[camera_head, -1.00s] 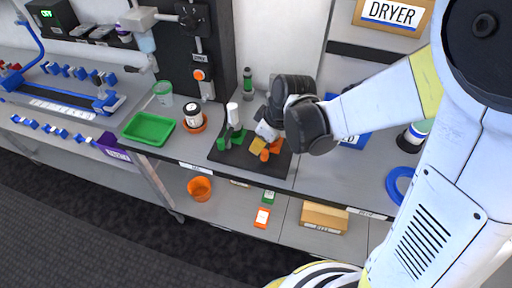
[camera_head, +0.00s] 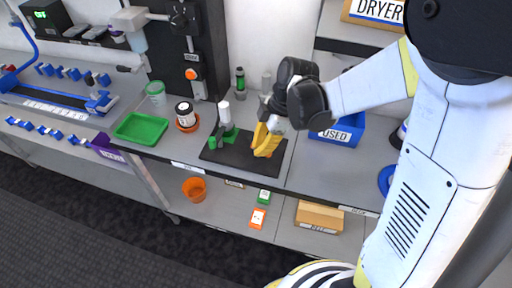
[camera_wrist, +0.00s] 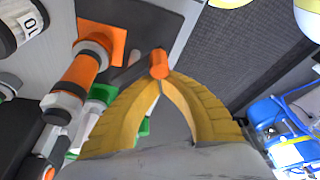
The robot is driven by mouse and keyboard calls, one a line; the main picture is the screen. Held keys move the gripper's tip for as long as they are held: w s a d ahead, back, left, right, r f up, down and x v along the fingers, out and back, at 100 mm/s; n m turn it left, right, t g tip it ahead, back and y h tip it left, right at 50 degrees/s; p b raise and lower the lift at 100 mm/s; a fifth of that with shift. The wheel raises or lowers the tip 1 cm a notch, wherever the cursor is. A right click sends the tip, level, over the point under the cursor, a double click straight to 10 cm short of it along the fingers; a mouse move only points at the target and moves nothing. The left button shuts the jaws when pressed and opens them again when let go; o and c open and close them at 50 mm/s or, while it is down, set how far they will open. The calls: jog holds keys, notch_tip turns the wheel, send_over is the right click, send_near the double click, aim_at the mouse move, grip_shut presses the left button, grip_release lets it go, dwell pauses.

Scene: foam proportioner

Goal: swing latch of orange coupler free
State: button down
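The orange coupler (camera_wrist: 80,75) shows in the wrist view, left of my fingers, with an orange square base, an orange barrel and grey and black rings. A dark latch arm runs right from it to a short orange end (camera_wrist: 159,62). My gripper (camera_wrist: 160,82) has its yellow fingertips together right at this orange end, seemingly touching it; the knob does not clearly lie between them. In the head view my gripper (camera_head: 264,150) is low over the right part of the black mat (camera_head: 235,156) and hides most of the orange coupler.
A green coupler (camera_head: 215,140) with a white-topped upright part (camera_head: 224,112) stands on the mat's left. A green tray (camera_head: 142,128) and a black-and-white jar (camera_head: 185,115) are further left. A blue USED bin (camera_head: 345,132) stands right of my gripper.

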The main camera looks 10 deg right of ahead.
jog(key=shift+d, duration=0.4)
dwell(0.5)
dwell(0.4)
jog(key=shift+a, duration=0.25)
jog(key=a, duration=0.2)
jog(key=a+r, duration=0.1)
jog(key=shift+s+a, duration=0.2)
jog(key=shift+s, duration=0.2)
jog(key=p+v, duration=0.3)
jog(key=v, duration=0.6)
jog(key=shift+w, duration=0.25)
jog(key=shift+d, duration=0.15)
